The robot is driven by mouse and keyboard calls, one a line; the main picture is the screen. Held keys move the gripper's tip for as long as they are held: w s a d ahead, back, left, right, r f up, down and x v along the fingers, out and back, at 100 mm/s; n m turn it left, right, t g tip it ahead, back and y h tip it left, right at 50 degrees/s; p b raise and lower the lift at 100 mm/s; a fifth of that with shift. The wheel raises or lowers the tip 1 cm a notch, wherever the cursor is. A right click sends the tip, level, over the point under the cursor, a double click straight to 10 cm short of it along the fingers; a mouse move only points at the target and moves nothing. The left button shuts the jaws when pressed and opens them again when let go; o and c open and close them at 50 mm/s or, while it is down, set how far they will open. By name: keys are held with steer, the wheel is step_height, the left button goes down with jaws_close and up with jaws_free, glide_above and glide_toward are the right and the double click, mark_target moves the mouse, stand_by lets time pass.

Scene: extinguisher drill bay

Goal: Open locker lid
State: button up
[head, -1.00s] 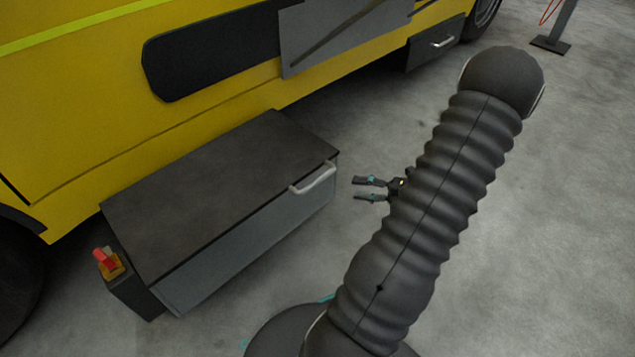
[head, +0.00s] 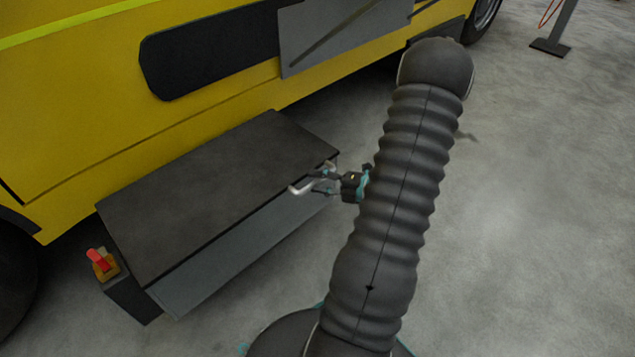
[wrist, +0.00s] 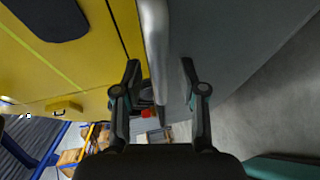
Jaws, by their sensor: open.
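The locker (head: 235,262) is a low grey box beside the yellow vehicle. Its dark flat lid (head: 215,185) is shut. A silver bar handle (head: 300,190) sits at the lid's front edge, near the right end. My gripper (head: 325,180) is at the handle, its fingers overlapping the handle's right part in the head view. In the wrist view the handle (wrist: 155,45) runs between my two open fingers (wrist: 160,75), apart from both fingertips. My arm hides part of the floor to the right of the locker.
The yellow vehicle (head: 75,120) stands right behind the locker. A red switch on an orange base (head: 103,264) is at the locker's left end. A post (head: 555,30) stands far right. The floor (head: 540,200) to the right is clear.

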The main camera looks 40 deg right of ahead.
steer(key=shift+w+a, duration=0.15)
steer(key=shift+w, duration=0.15)
jaws_close()
steer(key=shift+r, duration=0.1)
